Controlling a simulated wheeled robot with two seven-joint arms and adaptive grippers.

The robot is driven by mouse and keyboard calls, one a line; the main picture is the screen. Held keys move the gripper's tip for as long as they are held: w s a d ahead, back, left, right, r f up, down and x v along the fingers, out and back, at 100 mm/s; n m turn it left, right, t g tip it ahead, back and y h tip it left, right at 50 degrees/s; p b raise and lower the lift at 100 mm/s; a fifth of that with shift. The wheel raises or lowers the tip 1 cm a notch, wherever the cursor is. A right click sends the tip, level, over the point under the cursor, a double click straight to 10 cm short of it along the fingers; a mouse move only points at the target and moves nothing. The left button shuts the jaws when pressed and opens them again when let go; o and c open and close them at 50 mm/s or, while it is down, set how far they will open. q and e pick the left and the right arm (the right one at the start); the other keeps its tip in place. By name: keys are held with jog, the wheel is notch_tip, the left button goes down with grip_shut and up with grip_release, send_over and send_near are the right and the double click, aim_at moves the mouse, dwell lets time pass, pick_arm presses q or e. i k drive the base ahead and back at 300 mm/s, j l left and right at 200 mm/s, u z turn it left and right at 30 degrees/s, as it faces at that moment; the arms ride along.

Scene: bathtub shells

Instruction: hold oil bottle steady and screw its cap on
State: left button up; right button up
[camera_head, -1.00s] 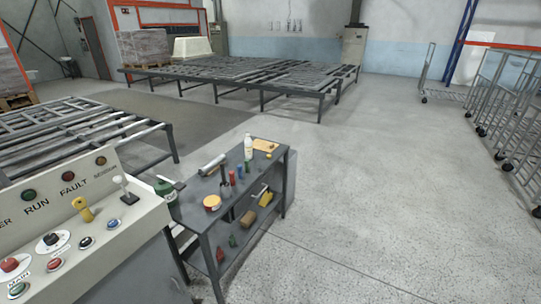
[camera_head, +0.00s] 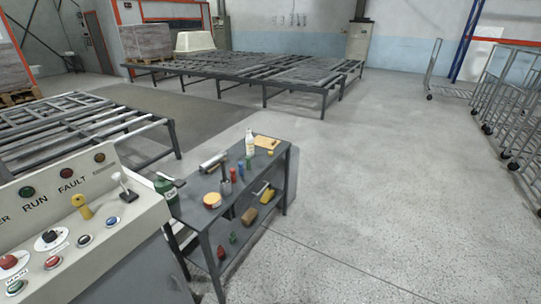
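A white bottle (camera_head: 250,143) stands upright near the far edge of a dark grey workbench. A green container (camera_head: 166,188) with a pale label stands at the bench's left end, partly hidden by the control console. I cannot tell for sure which of the two is the oil bottle. I cannot make out a loose cap. Neither of my grippers is in view.
The workbench (camera_head: 186,206) also carries a yellow-topped round tin (camera_head: 212,200), a grey roll (camera_head: 212,162), small coloured bottles and a wooden board (camera_head: 266,142). Its lower shelf holds more items. A control console (camera_head: 110,232) stands left.

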aim_at(250, 151)
jog(key=i+l+u, duration=0.3)
jog(key=i, duration=0.15)
jog(key=i+l+u, duration=0.35)
